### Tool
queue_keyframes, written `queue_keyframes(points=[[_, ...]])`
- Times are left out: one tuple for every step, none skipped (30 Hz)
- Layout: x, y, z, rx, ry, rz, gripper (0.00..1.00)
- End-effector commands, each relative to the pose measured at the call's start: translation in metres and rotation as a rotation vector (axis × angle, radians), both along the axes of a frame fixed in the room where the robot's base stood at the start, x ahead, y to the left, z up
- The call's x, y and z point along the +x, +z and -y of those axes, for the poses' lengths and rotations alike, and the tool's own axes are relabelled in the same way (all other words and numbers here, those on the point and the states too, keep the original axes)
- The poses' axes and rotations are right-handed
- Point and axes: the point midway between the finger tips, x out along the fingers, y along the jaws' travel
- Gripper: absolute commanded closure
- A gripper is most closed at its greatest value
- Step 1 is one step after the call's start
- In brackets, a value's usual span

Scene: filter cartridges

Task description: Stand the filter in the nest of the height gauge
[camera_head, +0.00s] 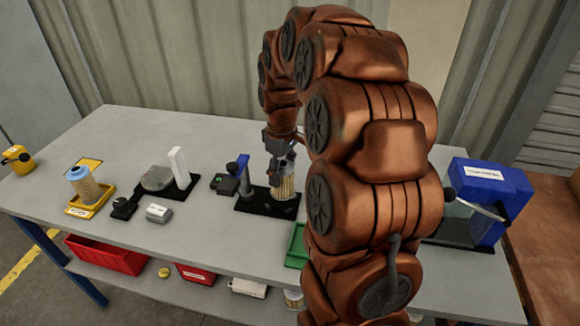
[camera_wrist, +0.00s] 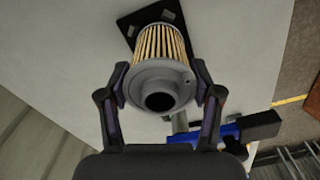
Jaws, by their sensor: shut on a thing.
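A filter with tan pleats and a grey end cap (camera_head: 284,186) is upright in my gripper (camera_head: 281,158). In the wrist view, the fingers (camera_wrist: 159,78) are shut on either side of the grey cap of the filter (camera_wrist: 160,45), with its round hole facing the camera. The filter is over the right part of a black base plate (camera_head: 250,204) with a blue upright (camera_head: 242,166), which looks like the height gauge. The plate also shows beyond the filter in the wrist view (camera_wrist: 128,24). The filter's lower end hides the nest; I cannot tell whether it is seated.
A blue-capped filter (camera_head: 84,184) stands in a yellow holder (camera_head: 96,206) at the left. A fixture with a white post (camera_head: 179,168) and grey disc (camera_head: 157,178) is left of the gauge. A blue machine (camera_head: 492,190) stands at the right.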

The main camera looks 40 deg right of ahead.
Motion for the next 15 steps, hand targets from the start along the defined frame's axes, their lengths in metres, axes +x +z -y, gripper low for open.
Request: queue_keyframes(points=[[0.003,0.003,0.0,0.001,0.021,-0.005,0.72],[0.005,0.003,0.001,0.001,0.033,-0.005,0.72],[0.007,0.002,0.001,0.002,0.045,-0.004,0.72],[0.009,0.001,0.001,0.002,0.052,-0.004,0.72],[0.01,0.001,0.001,0.001,0.059,-0.003,0.72],[0.011,0.0,0.001,0.002,0.065,-0.002,0.72],[0.011,-0.001,0.001,0.001,0.068,-0.001,0.72],[0.011,-0.001,0.001,0.001,0.07,0.0,0.72],[0.012,-0.003,0.001,0.001,0.071,0.0,0.72],[0.012,-0.004,0.001,0.001,0.071,0.0,0.72],[0.012,-0.005,0.001,0.001,0.071,0.0,0.72],[0.012,-0.006,0.001,0.001,0.071,0.0,0.72],[0.012,-0.008,0.001,0.001,0.071,0.0,0.72],[0.012,-0.009,0.001,0.001,0.07,0.0,0.72],[0.012,-0.011,0.001,0.0,0.07,0.0,0.72]])
